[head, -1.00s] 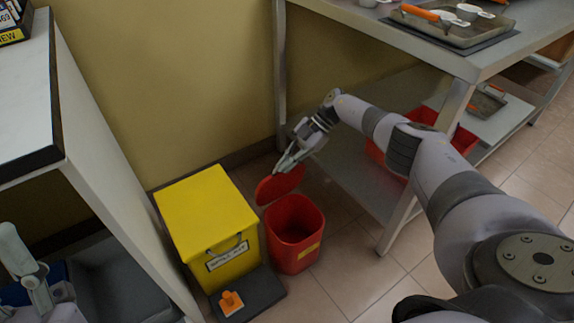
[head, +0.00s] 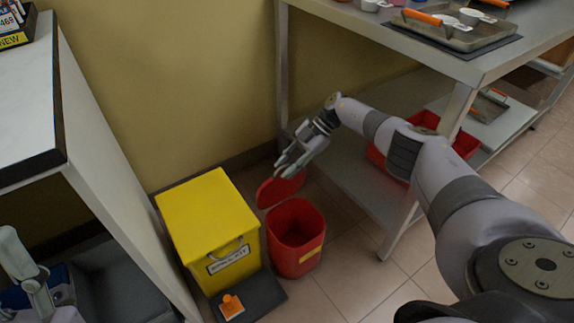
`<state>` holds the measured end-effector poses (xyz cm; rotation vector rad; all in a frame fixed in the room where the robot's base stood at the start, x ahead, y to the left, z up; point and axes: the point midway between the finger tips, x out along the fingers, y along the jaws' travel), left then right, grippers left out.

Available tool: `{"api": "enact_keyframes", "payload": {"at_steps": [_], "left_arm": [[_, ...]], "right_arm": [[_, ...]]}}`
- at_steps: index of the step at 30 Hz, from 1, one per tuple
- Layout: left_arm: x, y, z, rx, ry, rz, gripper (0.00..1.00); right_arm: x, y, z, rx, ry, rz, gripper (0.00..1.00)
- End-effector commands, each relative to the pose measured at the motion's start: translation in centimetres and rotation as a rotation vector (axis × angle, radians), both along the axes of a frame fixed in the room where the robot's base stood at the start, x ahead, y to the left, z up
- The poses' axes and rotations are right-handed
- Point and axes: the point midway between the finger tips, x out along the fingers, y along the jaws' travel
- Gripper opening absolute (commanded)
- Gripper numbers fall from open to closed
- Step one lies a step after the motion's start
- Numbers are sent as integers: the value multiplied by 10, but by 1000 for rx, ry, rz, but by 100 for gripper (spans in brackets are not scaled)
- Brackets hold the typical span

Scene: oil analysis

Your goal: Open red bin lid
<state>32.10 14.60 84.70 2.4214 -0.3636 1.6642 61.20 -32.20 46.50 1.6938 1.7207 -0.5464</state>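The red bin (head: 296,258) stands on the floor right of the yellow box. Its red lid (head: 280,188) is raised at the back, tilted up toward the wall, and the bin's dark inside shows. My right gripper (head: 282,172) is just above the lid with its fingers spread apart and nothing between them. I cannot tell whether a fingertip still touches the lid. My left gripper is not clearly shown; only a grey part of my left arm (head: 28,270) shows at the lower left.
A yellow spill kit box (head: 207,222) stands left of the bin, with a dark mat (head: 262,293) and orange item (head: 231,306) in front. A metal table (head: 470,62) with a lower shelf stands right. A white counter (head: 30,95) is at left.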

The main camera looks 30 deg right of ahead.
Motion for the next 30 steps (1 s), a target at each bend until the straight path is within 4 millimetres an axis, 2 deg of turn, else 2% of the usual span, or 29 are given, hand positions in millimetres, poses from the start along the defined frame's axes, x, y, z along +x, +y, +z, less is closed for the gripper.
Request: {"api": "enact_keyframes", "payload": {"at_steps": [8,20,30], "left_arm": [[0,0,0,-2,1,-1,50],[0,0,0,-1,0,-1,50],[0,0,0,0,0,0,50]], "right_arm": [[0,-7,6,-1,0,-2,28],[-3,-66,65,0,-1,-4,28],[-5,-85,83,0,0,0,28]]}}
